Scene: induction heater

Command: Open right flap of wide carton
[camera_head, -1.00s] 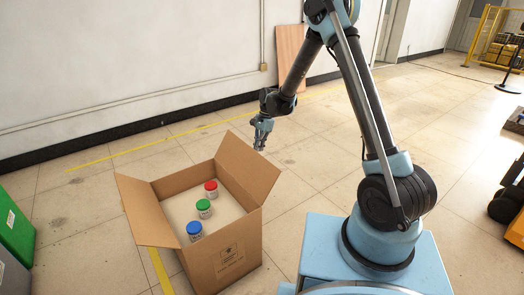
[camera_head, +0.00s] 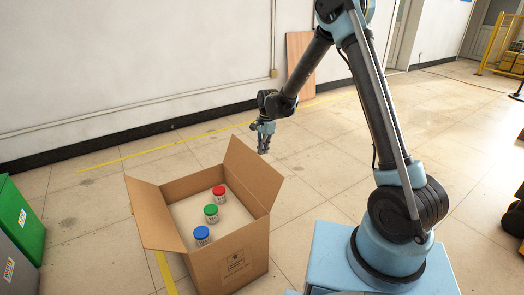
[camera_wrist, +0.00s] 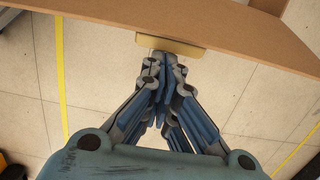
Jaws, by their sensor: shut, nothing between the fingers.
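The wide carton (camera_head: 235,268) is an open brown box on the floor. Its right flap (camera_head: 252,172) stands up and leans outward. Its left flap (camera_head: 150,212) hangs outward and down. My gripper (camera_head: 264,150) is shut and empty, pointing down just beyond the right flap's upper edge. Whether it touches the flap cannot be told. In the wrist view the closed fingers (camera_wrist: 165,75) point toward a brown panel across the top, which looks like carton board. A pale tan strip shows under its edge.
Red (camera_head: 219,194), green (camera_head: 211,213) and blue-lidded (camera_head: 202,235) jars stand in the carton. Green (camera_head: 18,220) and grey (camera_head: 15,270) bins are at the left edge. A wooden board (camera_head: 301,62) leans on the wall.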

